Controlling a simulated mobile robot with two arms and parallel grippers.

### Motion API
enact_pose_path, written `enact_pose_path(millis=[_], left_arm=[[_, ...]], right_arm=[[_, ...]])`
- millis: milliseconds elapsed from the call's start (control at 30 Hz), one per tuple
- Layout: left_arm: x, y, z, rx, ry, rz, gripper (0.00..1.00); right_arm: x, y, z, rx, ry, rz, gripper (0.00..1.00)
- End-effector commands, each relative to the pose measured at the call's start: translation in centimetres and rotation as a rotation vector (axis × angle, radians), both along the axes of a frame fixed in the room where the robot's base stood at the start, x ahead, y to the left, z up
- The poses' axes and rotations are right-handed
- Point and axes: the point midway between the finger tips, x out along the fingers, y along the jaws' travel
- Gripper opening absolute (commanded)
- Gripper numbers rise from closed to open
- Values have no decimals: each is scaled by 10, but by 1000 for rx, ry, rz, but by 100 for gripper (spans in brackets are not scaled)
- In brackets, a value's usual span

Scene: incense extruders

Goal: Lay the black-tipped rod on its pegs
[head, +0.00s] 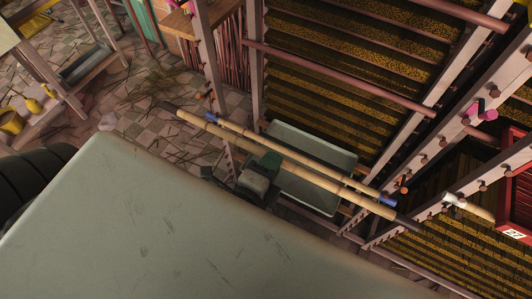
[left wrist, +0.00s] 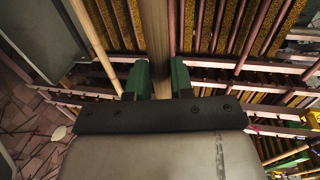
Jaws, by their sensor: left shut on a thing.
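The black-tipped rod (head: 320,182) is a long bamboo pole with dark ends, slanting from upper left to lower right in the head view. My left gripper (head: 265,168) is shut on it near its middle. In the left wrist view the rod (left wrist: 156,45) runs upright between the green fingers. Orange-tipped pegs show on the left post (head: 205,96) and on the right post (head: 402,184). The rod's two ends appear close to these posts; I cannot tell whether it touches any peg. My right gripper is not in view.
A blue-banded bamboo rod (head: 290,150) runs beside the held one, close to it. A grey-green tray (head: 325,160) lies behind the rods. Racks of incense with peg-studded posts (head: 435,145) fill the right. A red crate (head: 519,190) stands at far right. Tiled floor is at left.

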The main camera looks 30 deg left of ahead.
Motion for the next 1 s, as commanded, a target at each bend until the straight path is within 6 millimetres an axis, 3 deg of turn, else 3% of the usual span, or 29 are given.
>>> enact_pose_path(millis=[267,567,1000], left_arm=[[29,-1,2,1,-2,-1,0],[59,-2,1,1,-3,-1,0],[103,-4,0,0,-2,-1,0]], right_arm=[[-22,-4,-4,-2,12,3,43],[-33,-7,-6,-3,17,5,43],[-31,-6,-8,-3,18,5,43]])
